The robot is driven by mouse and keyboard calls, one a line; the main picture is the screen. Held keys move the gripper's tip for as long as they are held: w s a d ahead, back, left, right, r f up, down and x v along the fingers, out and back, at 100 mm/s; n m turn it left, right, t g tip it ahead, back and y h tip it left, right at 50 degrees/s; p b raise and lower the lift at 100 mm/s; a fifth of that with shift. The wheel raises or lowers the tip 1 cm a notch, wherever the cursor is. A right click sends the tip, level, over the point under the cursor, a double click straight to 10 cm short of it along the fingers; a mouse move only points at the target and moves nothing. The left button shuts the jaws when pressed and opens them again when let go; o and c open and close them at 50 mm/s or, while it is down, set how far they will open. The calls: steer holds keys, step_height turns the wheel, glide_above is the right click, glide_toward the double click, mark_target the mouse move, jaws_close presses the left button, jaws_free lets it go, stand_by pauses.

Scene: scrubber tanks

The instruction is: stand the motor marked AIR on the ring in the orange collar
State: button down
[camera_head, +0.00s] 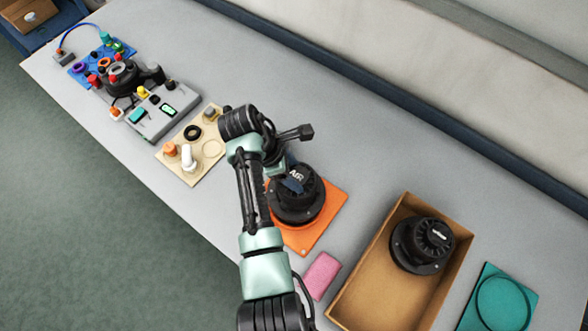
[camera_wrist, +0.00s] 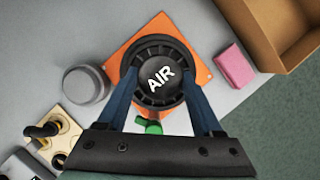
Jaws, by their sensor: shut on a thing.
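The black round motor marked AIR (camera_head: 305,197) is upright over the orange collar plate (camera_head: 333,207). In the wrist view the motor (camera_wrist: 158,62) covers the middle of the orange plate (camera_wrist: 143,34), hiding the ring. I cannot tell whether its base touches the ring or hangs just above it. My gripper (camera_wrist: 160,86) is shut on the motor, with a blue finger on each side of its top. In the head view my gripper (camera_head: 292,183) is partly hidden by my arm. A small green part (camera_wrist: 150,127) shows beside the motor's near edge.
A cardboard box (camera_head: 375,290) at right holds another black motor (camera_head: 422,244). A pink block (camera_head: 320,275) lies between plate and box. A teal plate (camera_head: 500,302) is at far right. A grey cylinder (camera_wrist: 86,83) stands close left of the plate. A beige board (camera_head: 185,170) holds small parts.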

steer(key=shift+w+f, duration=0.1)
steer(key=shift+f, duration=0.45)
stand_by(1.6)
steer(key=shift+c, duration=0.5)
jaws_free()
steer(key=shift+o, duration=0.5)
steer(key=shift+s+f, duration=0.25)
steer(key=shift+w+r, duration=0.1)
steer(key=shift+r, duration=0.1)
step_height(320, 180, up, 7)
steer(key=p, duration=0.7)
steer(key=shift+p, duration=0.35)
